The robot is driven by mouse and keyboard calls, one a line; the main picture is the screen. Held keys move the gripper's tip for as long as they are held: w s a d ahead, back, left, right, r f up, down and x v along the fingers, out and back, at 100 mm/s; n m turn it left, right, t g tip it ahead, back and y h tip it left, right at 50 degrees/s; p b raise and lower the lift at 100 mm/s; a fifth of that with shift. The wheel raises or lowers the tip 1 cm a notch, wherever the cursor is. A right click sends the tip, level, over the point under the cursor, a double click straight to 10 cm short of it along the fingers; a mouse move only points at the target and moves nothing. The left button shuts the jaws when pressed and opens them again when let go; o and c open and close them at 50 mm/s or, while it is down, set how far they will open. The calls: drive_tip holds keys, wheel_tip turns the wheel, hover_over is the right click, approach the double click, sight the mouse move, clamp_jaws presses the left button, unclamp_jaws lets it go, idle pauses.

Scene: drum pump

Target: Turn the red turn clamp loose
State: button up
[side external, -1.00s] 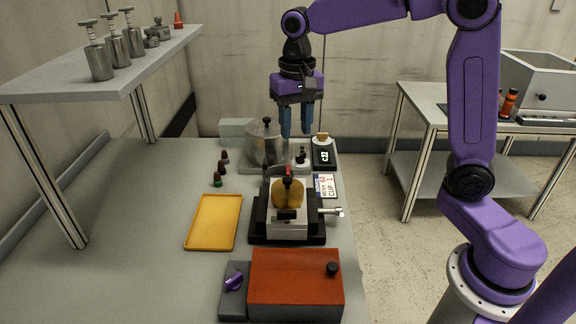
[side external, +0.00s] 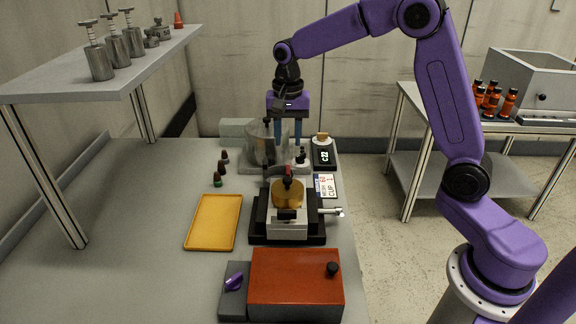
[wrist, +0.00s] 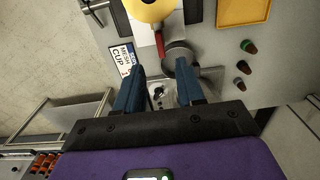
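The red turn clamp (side external: 288,171) shows as a small red piece at the back of the black and silver fixture, just behind a yellow round part (side external: 288,193). In the wrist view the red clamp (wrist: 160,45) is a short bar between the yellow part (wrist: 148,8) and a grey round piece. My gripper (side external: 288,140) points down behind the fixture, near the clear vessel, apart from the clamp. In the wrist view my gripper (wrist: 162,75) has its two blue fingers spread with nothing held between them; the red bar lies beyond the tips.
A clear vessel (side external: 262,147) on a grey base stands close to my fingers. A scale (side external: 322,155) and label card (side external: 326,186) are right of it. A yellow tray (side external: 213,222) and several small dark bottles are left. A red box (side external: 296,278) is in front.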

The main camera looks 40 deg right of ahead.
sight(288, 170)
wheel_tip(288, 170, down, 9)
drive_tip(key=shift+f, duration=0.1)
idle(0.3)
clamp_jaws()
